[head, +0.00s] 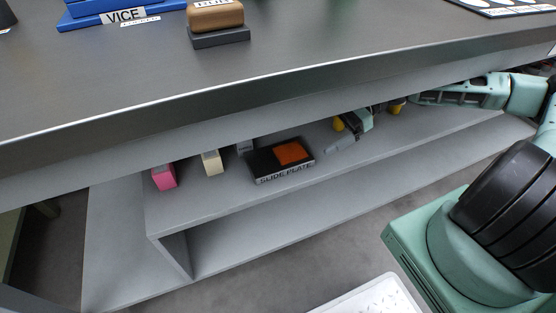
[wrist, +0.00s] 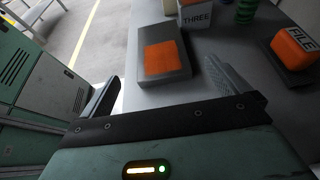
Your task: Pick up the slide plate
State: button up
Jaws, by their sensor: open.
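The slide plate (head: 266,165) is a dark flat block with an orange patch on top, lying on the lower shelf behind a label reading SLIDE PLATE. In the wrist view the slide plate (wrist: 176,82) lies flat just ahead of the fingers, orange patch up. My gripper (head: 340,135) is at the shelf, to the right of the plate in the head view. In the wrist view my gripper (wrist: 165,88) is open and empty, one finger on each side of the plate's near end. Contact cannot be told.
A pink block (head: 164,177) and a cream block (head: 212,162) stand left of the plate. In the wrist view a box marked THREE (wrist: 197,16), a green coil (wrist: 246,11) and an orange item marked FILE (wrist: 292,47) stand beyond and right. The tabletop (head: 130,75) overhangs the shelf.

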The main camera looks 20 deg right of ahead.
aim_at(281, 155)
jog(key=b+x, duration=0.2)
jog(key=x, duration=0.8)
jog(key=shift+a+f, duration=0.1)
jog(key=shift+a, duration=0.2)
jog(key=c, duration=1.1)
